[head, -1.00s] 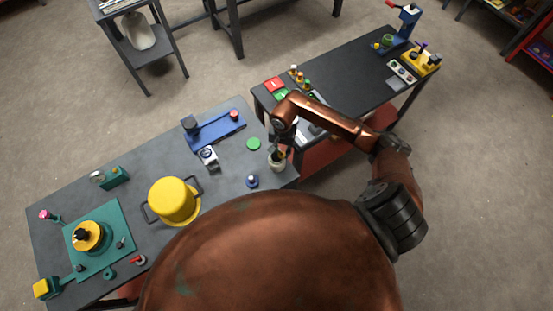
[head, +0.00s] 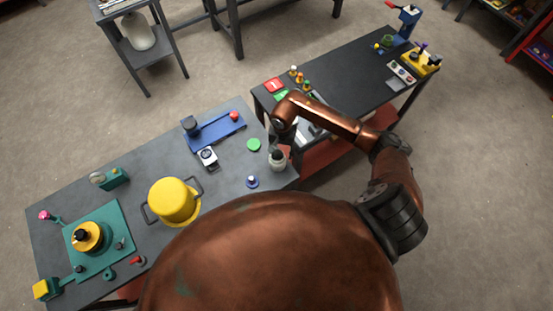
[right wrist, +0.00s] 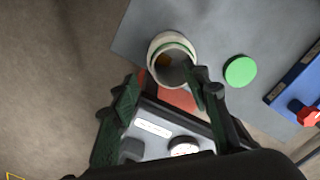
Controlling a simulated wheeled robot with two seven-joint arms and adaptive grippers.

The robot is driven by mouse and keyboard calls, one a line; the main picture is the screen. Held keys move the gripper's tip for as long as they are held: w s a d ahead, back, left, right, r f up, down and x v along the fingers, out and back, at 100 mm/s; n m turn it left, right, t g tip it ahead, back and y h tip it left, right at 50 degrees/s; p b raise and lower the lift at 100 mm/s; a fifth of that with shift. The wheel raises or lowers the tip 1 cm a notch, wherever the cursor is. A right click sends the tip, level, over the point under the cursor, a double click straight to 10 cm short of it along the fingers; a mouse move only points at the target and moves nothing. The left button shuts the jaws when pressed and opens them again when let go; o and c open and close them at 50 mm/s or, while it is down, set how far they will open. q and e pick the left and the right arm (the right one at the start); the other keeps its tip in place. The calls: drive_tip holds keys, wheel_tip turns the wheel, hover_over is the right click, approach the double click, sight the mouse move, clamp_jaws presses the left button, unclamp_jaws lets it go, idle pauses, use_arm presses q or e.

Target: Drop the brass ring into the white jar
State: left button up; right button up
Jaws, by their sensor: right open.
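The white jar (head: 278,165) stands near the right edge of the grey table. In the right wrist view the jar (right wrist: 156,52) has a green band, and its open mouth faces the camera. The right gripper (head: 279,150) is partly hidden in the head view. My left gripper is not in view.
A green disc (head: 254,144) and a small blue-and-white piece (head: 252,182) lie near the jar. A blue fixture (head: 215,133) stands behind, and a yellow pot (head: 173,201) is to the left. A second dark table (head: 345,72) stands at the back right.

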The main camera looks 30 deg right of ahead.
wheel_tip(320, 180, up, 11)
drive_tip(key=shift+r, duration=0.2)
idle(0.6)
